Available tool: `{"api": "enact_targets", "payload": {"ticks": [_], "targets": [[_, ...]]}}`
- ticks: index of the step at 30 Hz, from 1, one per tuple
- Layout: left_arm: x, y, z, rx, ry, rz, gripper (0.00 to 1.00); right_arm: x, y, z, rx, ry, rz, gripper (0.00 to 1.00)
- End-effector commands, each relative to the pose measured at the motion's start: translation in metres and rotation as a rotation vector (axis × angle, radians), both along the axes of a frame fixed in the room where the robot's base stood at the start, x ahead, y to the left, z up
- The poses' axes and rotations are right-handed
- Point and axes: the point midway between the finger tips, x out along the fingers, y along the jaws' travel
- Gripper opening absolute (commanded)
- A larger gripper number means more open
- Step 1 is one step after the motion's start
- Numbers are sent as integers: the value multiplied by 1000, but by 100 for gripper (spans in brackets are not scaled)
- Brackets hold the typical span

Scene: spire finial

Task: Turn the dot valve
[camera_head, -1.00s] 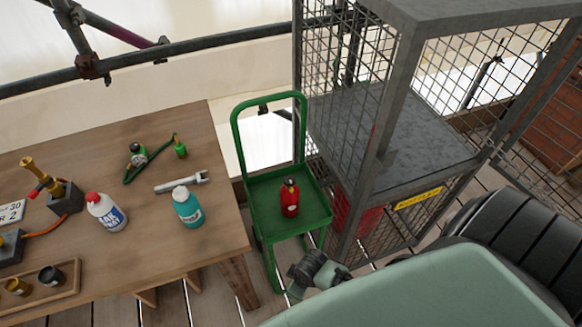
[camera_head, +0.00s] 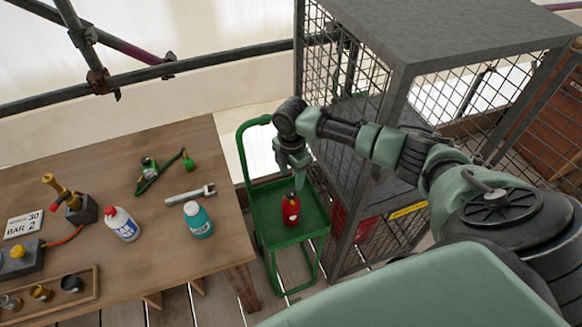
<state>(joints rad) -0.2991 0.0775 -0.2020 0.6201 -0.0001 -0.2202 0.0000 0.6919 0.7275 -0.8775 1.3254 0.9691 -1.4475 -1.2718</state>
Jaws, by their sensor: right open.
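I cannot pick out a valve marked with a dot; markings this small do not show. A grey block with a brass fitting and a red part (camera_head: 73,204) stands on the left of the wooden table. A second grey block with a yellow knob (camera_head: 18,256) lies nearer the left edge, with an orange hose between them. A red bottle (camera_head: 290,210) with a dark top stands on the green trolley (camera_head: 312,217). My right gripper (camera_head: 295,172) hangs open and empty, pointing down above the trolley, just above and behind the red bottle. My left gripper is not in view.
The wooden table (camera_head: 150,245) holds a white bottle (camera_head: 121,224), a teal bottle (camera_head: 197,220), a wrench (camera_head: 190,194), a green hose tool (camera_head: 155,175) and a tray of small cups (camera_head: 95,283). A grey mesh cage (camera_head: 400,85) stands right of the trolley.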

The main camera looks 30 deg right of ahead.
Motion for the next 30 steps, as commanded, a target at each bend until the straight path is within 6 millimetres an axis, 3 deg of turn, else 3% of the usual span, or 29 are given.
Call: {"api": "enact_targets", "payload": {"ticks": [15, 26, 30], "targets": [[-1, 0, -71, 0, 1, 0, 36, 0, 1, -70, 1, -3, -2, 53], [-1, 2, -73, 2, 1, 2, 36, 0, 1, -73, 1, -3, -2, 53], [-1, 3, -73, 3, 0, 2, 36, 0, 1, -73, 1, -3, -3, 20]]}}
